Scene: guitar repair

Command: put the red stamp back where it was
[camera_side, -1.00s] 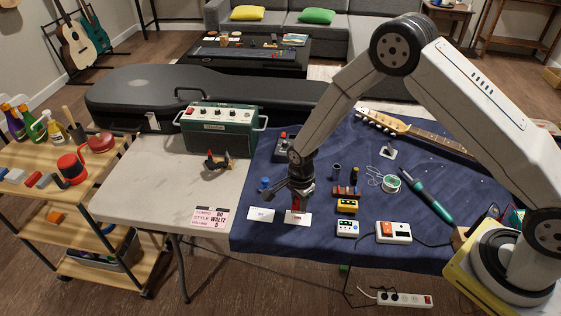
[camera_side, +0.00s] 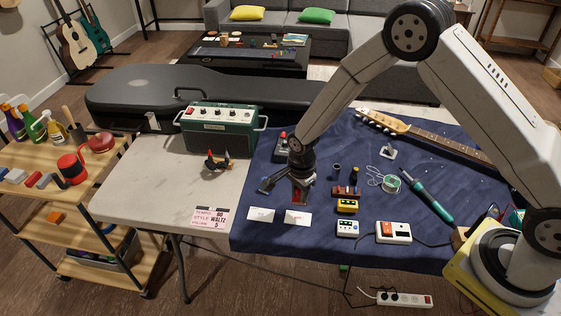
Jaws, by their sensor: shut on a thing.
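My gripper (camera_side: 300,193) is shut on the red stamp (camera_side: 299,198) and holds it upright, just behind and seemingly a little above the right white card (camera_side: 298,218). The jaws hide the stamp's upper part. The left white card (camera_side: 260,214) lies beside it on the blue cloth. A small blue-topped thing (camera_side: 265,184), possibly another stamp, shows just left of my gripper. Marks on the cards are too small to read.
The blue cloth (camera_side: 285,245) holds a yellow pedal (camera_side: 347,206), a white pedal (camera_side: 347,228) and a solder spool (camera_side: 391,184) to the right. A green amplifier (camera_side: 220,130) stands behind left. A pink card (camera_side: 212,218) lies on the bare tabletop.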

